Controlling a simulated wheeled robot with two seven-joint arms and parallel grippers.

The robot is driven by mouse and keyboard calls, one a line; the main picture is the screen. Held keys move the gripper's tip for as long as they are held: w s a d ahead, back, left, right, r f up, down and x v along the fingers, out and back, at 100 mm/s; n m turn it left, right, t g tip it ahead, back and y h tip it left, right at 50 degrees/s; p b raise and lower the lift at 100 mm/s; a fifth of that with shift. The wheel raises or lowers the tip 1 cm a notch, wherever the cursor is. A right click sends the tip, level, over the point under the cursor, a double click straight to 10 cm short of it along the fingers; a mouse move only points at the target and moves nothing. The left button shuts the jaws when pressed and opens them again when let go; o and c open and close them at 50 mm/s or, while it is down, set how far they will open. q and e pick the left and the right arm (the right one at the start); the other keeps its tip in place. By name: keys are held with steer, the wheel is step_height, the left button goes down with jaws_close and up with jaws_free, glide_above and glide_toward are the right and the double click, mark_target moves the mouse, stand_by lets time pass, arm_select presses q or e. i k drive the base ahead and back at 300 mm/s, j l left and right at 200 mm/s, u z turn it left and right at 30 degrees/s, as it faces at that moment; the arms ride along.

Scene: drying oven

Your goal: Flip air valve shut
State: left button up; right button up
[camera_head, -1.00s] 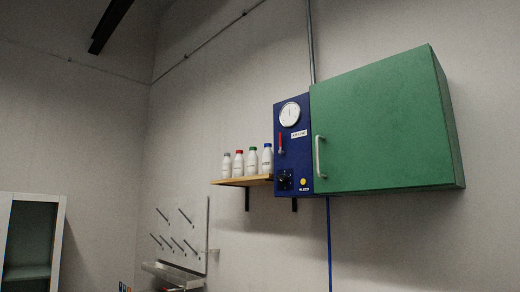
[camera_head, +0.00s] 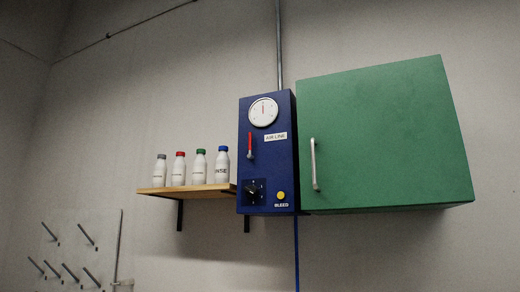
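The blue air panel (camera_head: 272,178) is mounted on the wall, left of the green oven. A small red lever (camera_head: 249,144) stands roughly upright on its front, beside the "AIR LINE" label (camera_head: 276,137). A round white gauge (camera_head: 263,111) sits above the lever. A black knob (camera_head: 253,191) and a yellow button (camera_head: 281,196) marked "BLEED" are lower on the panel. Neither of my grippers shows in the head view.
The green oven (camera_head: 385,140) with a pale vertical handle (camera_head: 314,165) adjoins the panel on the right. A wooden shelf (camera_head: 165,192) at the left holds several white bottles (camera_head: 222,167) with coloured caps. A pegged drying board (camera_head: 105,240) hangs at lower left.

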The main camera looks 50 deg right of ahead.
mark_target(249, 156)
steer(key=i+z, duration=0.25)
steer(key=z, duration=0.2)
steer(key=i+z, duration=0.25)
steer(key=z, duration=0.2)
steer(key=i+z, duration=0.25)
steer(key=z, duration=0.2)
steer(key=i+z, duration=0.3)
steer(key=i+j+z, duration=0.1)
steer(key=z, duration=0.25)
